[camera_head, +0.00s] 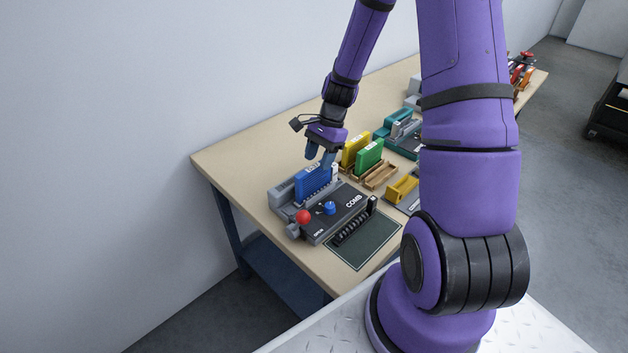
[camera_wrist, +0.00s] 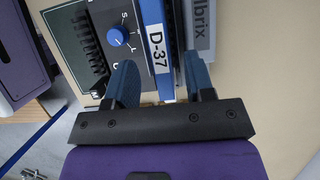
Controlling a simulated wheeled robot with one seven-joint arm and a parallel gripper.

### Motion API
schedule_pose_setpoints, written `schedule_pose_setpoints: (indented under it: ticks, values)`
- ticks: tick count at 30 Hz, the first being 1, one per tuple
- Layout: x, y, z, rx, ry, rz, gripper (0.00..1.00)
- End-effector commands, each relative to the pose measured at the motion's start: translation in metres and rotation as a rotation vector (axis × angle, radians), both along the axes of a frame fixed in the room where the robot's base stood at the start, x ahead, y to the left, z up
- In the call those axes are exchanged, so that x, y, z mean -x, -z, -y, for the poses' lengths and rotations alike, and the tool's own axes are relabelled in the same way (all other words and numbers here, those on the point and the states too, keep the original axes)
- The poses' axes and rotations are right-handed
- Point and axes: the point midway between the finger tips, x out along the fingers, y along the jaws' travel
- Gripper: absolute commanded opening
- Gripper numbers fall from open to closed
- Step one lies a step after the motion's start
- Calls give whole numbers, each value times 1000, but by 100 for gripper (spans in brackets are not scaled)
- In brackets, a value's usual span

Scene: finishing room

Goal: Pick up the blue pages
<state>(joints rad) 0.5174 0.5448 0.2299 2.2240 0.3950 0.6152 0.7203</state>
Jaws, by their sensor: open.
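The blue pages (camera_head: 312,184) stand upright in the grey and black comb machine (camera_head: 336,222) near the table's front left end. In the wrist view the blue pages (camera_wrist: 171,50) carry a white label reading D-37. My gripper (camera_head: 320,157) is just above the pages, pointing down. In the wrist view my gripper (camera_wrist: 162,82) is open, with one blue finger on each side of the pages' near end. I cannot tell whether a finger touches them. The lower part of the pages is hidden in the machine.
Yellow pages (camera_head: 354,150) and green pages (camera_head: 369,156) stand in a wooden rack (camera_head: 381,177) close behind. The machine has a red knob (camera_head: 303,217) and a blue dial (camera_head: 329,208). A teal machine (camera_head: 397,128) stands farther back.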

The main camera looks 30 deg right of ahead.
Motion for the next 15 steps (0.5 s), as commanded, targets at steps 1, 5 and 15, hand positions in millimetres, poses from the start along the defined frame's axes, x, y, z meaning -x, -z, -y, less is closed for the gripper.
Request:
schedule_pose_setpoints:
  ticks: [1, 5, 15]
  values:
    - [0, 3, -1, -1, 0, -1, 49]
    - [2, 17, -7, -2, -1, -3, 49]
    - [4, 48, -19, -1, -1, -1, 49]
